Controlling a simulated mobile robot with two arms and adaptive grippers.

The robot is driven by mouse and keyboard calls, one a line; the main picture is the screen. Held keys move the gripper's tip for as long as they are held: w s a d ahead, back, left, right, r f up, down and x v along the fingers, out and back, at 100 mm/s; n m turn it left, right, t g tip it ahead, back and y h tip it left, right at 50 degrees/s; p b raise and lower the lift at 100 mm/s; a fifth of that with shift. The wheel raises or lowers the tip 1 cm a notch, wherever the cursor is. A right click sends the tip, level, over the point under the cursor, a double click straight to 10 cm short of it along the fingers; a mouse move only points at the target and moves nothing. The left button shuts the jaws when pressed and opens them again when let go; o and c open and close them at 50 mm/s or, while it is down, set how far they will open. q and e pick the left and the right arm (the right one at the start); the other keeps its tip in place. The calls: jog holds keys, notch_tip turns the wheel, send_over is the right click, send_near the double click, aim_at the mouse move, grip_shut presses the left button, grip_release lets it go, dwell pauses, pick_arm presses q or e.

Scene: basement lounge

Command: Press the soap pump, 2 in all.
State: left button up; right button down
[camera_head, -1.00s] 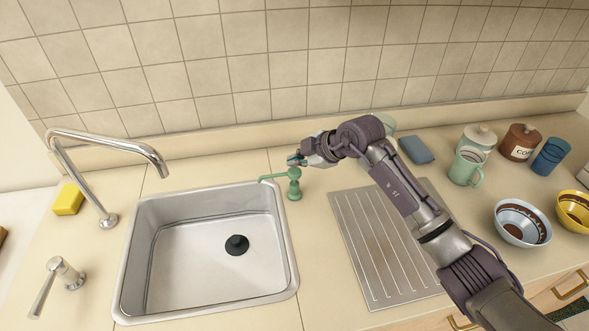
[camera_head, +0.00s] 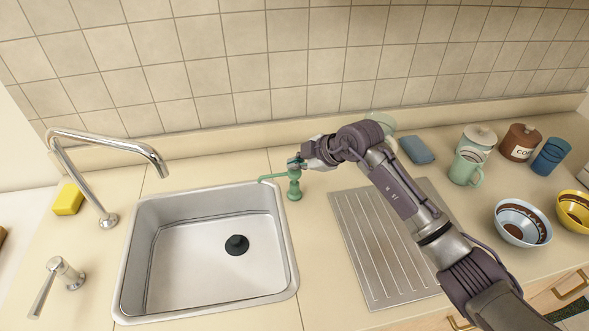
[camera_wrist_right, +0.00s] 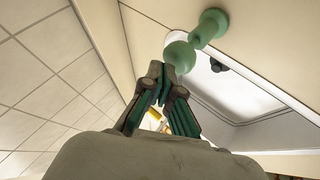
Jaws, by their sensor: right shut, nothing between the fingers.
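The green soap pump (camera_head: 294,189) stands on the counter just right of the sink, its thin spout pointing left over the rim. In the right wrist view the pump (camera_wrist_right: 212,24) shows just beyond the fingertips. My right gripper (camera_head: 295,163) is shut and empty, right at the top of the pump head. In the wrist view its fingertips (camera_wrist_right: 168,78) overlap the rounded green part; I cannot tell whether they touch it or how far the head is pressed down. My left gripper is not in view.
The steel sink (camera_head: 205,268) has a dark plug. A tall faucet (camera_head: 105,143), a yellow sponge (camera_head: 68,199) and a lever handle (camera_head: 64,272) stand left. A drainboard (camera_head: 375,260), a green mug (camera_head: 466,168) and bowls (camera_head: 521,224) lie right. The tiled wall is behind.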

aim_at(296, 172)
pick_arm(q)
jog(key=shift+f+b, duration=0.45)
pick_arm(e)
jog(key=shift+f, duration=1.05)
dwell(0.4)
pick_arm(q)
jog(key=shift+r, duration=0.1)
pick_arm(e)
jog(key=shift+r, duration=0.1)
pick_arm(q)
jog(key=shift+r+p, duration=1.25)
jog(key=shift+p, duration=0.05)
pick_arm(e)
jog(key=shift+r, duration=1.4)
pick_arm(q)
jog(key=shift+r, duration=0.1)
pick_arm(e)
jog(key=shift+r, duration=0.1)
notch_tip(296, 172, up, 5)
jog(key=p, duration=0.5)
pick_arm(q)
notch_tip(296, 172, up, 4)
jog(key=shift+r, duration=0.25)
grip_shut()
